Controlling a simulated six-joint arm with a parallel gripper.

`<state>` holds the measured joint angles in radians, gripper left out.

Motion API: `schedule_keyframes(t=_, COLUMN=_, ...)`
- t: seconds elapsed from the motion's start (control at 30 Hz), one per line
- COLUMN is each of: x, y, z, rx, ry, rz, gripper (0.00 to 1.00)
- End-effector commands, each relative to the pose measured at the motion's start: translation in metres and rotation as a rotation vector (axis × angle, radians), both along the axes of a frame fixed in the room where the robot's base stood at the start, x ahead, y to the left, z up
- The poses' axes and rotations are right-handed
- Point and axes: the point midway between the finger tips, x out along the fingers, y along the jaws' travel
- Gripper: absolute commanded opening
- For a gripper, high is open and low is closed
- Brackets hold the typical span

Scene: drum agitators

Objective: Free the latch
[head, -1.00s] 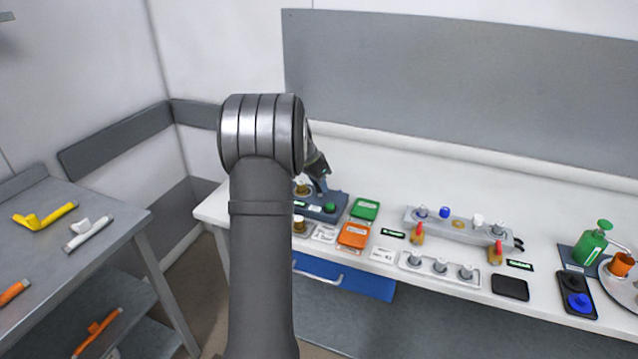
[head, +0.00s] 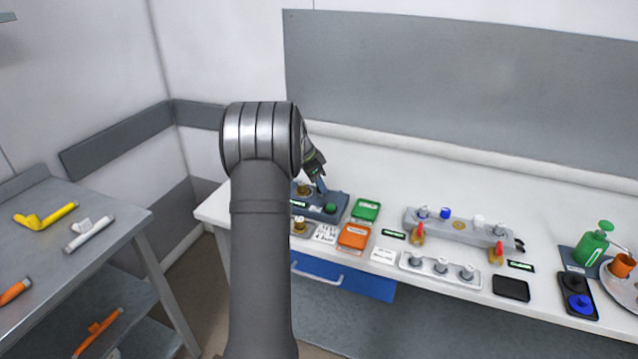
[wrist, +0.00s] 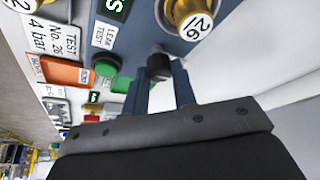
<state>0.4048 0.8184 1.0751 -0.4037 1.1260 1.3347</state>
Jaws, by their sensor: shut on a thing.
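My gripper (head: 319,185) reaches down to the blue-grey panel (head: 340,203) at the left end of the white bench. In the wrist view its two blue-grey fingers (wrist: 159,82) stand on either side of a small black knob (wrist: 158,66) at the panel and are shut on it. No label names this knob as the latch. A green button (wrist: 106,65) is beside it, by a "LEAK TEST" label. A brass fitting with a round "26" tag (wrist: 195,18) is close by. My arm hides part of the panel in the head view.
Green (head: 365,210) and orange (head: 354,236) boxes stand right of the panel. A grey rack with several fittings (head: 460,226) and a white block with posts (head: 440,270) are farther right. A blue drawer (head: 345,277) is under the bench. A grey side table (head: 110,245) stands left.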

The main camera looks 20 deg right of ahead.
Motion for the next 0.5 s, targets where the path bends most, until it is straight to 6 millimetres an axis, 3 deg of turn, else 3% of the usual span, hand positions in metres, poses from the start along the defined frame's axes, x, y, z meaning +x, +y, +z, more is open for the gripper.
schedule_keyframes(t=0.13, x=0.0003, y=0.0, z=0.0006, rx=0.0, ry=-0.001, rz=-0.001, gripper=0.02)
schedule_keyframes(t=0.17, x=0.0003, y=0.0, z=0.0006, rx=0.0, ry=-0.001, rz=-0.001, gripper=0.28)
schedule_keyframes(t=0.27, x=0.0002, y=0.0, z=0.0005, rx=0.0, ry=-0.001, rz=-0.001, gripper=0.46)
schedule_keyframes(t=0.5, x=0.0001, y=0.0, z=0.0003, rx=0.0, ry=-0.001, rz=0.0, gripper=0.46)
